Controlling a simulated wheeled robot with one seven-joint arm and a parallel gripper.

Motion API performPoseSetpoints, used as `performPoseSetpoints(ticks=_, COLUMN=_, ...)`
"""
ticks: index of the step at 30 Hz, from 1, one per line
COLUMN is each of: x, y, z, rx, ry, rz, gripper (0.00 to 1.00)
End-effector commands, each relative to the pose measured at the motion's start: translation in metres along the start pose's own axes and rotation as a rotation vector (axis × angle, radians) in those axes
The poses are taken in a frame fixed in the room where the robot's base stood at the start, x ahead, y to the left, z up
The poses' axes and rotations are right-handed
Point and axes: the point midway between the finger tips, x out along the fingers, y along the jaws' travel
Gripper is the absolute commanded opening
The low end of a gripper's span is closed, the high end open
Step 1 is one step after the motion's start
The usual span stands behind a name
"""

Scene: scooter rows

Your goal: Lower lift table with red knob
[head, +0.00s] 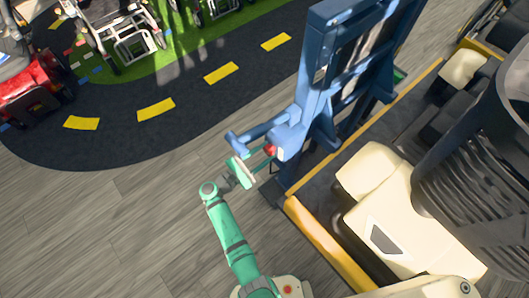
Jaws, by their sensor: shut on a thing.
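The blue lift table (322,75) stands upright at the upper middle of the head view, with a lighter blue bar (262,130) reaching out from its lower left side. A small red knob (271,149) shows at the base of that bar. My green gripper (266,159) comes from the lower left and its fingers are at the red knob, shut on it. The fingers cover part of the knob, and its lower side is hidden.
A dark road mat (190,115) with yellow dashes and green edges lies at the upper left. A red scooter (35,88) stands at far left, and grey wheeled frames (125,35) stand along the top. Grey plank floor (120,215) is clear at lower left.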

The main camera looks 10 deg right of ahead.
Motion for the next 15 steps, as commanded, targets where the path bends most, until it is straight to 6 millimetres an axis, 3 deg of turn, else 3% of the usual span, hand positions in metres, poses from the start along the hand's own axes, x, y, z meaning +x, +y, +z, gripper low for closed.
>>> performPoseSetpoints(ticks=15, x=0.0012, y=0.0001, z=0.0008, rx=0.491, ry=-0.002, rz=-0.002, gripper=0.14)
